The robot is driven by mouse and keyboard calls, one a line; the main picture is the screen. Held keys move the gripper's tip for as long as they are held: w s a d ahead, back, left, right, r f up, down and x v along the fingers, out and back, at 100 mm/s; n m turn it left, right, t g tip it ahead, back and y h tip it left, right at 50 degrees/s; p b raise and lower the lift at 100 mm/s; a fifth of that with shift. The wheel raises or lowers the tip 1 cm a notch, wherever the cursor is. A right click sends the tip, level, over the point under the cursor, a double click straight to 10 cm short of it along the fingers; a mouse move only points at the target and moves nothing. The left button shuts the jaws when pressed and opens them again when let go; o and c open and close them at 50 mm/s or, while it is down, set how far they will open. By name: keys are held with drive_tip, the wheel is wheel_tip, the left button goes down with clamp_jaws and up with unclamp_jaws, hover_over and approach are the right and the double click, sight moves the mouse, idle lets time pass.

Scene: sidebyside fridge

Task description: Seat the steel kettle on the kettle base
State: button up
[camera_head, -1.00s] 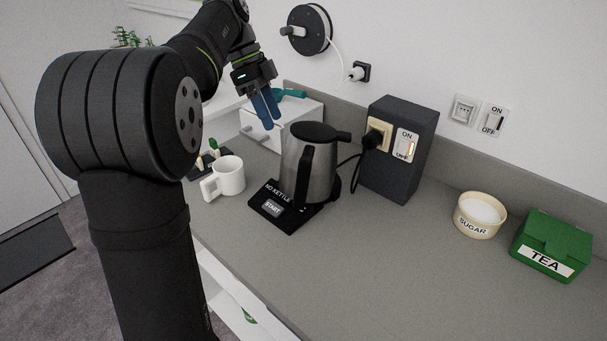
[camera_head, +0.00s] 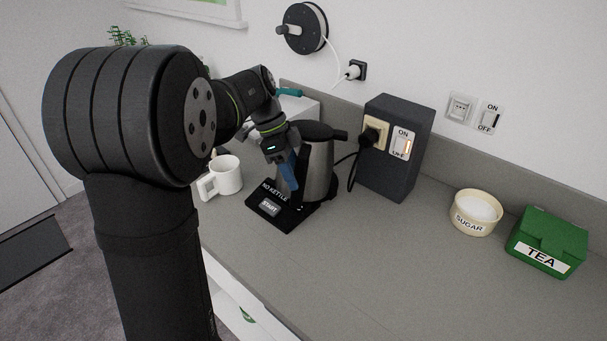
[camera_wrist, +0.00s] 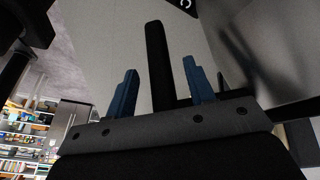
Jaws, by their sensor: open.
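The steel kettle (camera_head: 320,170), with a black lid and handle, stands upright over the rear part of the black kettle base (camera_head: 288,222). Whether it sits flush or off-centre there I cannot tell; the base's display reads "NO KETTLE". My gripper (camera_head: 291,184) is at the kettle's handle side and covers most of the handle in the head view. In the wrist view my gripper (camera_wrist: 161,66) has its blue fingers apart, with the black kettle handle (camera_wrist: 158,50) showing between them. The steel body (camera_wrist: 265,45) is at the upper right there.
A white mug (camera_head: 227,175) stands left of the base. A dark box (camera_head: 393,165) with a plug and a lit switch stands right of the kettle, its cable running behind. A sugar bowl (camera_head: 474,225) and green tea box (camera_head: 548,245) stand farther right. The front counter is clear.

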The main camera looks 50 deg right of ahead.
drive_tip(key=shift+s+f, duration=0.15)
drive_tip(key=shift+f, duration=0.25)
drive_tip(key=shift+c, duration=0.4)
clamp_jaws()
drive_tip(key=shift+d+r, duration=0.1)
drive_tip(key=shift+r, duration=0.05)
idle(0.6)
